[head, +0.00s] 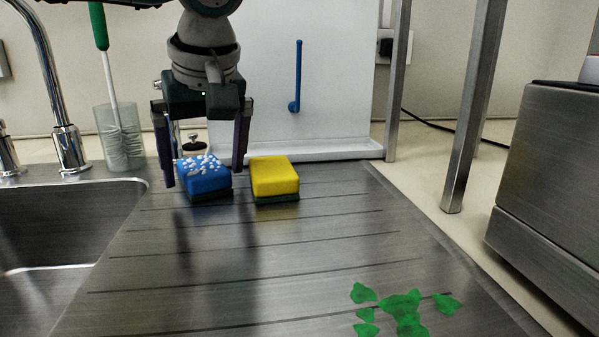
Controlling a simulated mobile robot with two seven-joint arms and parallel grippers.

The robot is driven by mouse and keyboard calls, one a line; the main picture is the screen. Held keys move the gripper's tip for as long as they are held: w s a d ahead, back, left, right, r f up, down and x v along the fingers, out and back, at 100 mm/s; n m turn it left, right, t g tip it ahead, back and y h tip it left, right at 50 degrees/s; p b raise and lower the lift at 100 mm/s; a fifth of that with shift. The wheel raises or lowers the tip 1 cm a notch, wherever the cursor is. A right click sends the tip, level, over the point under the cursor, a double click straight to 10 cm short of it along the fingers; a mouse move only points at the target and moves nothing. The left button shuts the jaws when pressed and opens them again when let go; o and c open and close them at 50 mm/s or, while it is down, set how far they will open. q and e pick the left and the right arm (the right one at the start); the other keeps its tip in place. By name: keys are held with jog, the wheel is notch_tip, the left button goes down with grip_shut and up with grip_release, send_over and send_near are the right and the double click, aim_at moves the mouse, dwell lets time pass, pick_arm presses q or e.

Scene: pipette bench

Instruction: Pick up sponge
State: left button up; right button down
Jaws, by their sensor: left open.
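A blue sponge (204,178) with white specks on top and a dark base lies on the ridged metal drainboard (250,265). A yellow sponge (274,177) with a dark green base lies just to its right, with a narrow gap between them. My left gripper (204,175) points down over the blue sponge. It is open, with one finger at the sponge's left side and the other near its right side. I cannot tell whether the fingers touch it. My right gripper is out of view.
A sink (60,235) with a faucet (66,145) is at the left. A glass (120,137) with a green-handled brush stands behind it. A white board (340,80) stands at the back. Green patches (403,308) lie front right. A metal appliance (550,170) is at the right.

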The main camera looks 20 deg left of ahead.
pick_arm(q)
jog(key=shift+f, duration=0.2)
jog(key=c, duration=1.3)
jog(key=shift+r, duration=0.1)
